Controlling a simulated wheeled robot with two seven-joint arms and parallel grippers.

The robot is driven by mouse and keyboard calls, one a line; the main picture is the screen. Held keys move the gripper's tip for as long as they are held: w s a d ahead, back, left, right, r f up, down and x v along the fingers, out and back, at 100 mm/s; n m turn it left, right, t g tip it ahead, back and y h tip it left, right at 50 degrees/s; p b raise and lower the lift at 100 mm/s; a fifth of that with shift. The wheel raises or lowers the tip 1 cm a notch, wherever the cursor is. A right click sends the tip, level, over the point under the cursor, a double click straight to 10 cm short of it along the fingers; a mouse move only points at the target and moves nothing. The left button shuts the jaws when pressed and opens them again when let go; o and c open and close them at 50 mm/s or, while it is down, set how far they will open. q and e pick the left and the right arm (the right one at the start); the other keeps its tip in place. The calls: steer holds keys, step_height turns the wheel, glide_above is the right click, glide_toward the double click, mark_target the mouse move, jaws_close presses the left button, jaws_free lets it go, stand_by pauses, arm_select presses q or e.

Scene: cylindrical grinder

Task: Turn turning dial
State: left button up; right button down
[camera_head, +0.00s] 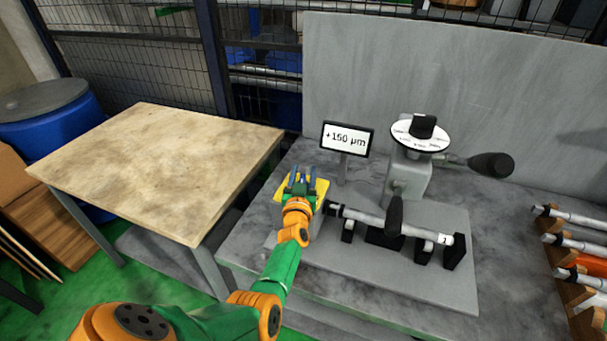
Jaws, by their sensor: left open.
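The turning dial is a white disc (421,134) with dark markings and a black knob (423,125) on top. It sits on a grey machine post (407,178) at the back of the grey table. My left gripper (302,176) is open, in front of and below a small display (346,139) reading "+150 µm". It is to the left of the dial and clearly apart from it. A yellow piece (318,187) shows just behind the gripper, partly hidden by it. My right gripper is not in view.
A grey shaft (392,222) lies on black supports on a grey plate (440,289). A rack of rods (580,246) stands at the right. An empty wooden-topped table (160,168) is at the left.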

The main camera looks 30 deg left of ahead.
arm_select(q)
steer(key=shift+s+d, duration=0.2)
steer(key=shift+s, duration=0.1)
steer(key=p+v, duration=0.2)
steer(key=v, duration=0.4)
steer(key=shift+s+d, duration=0.15)
steer(key=shift+s, duration=0.05)
steer(key=shift+w+f, duration=0.1)
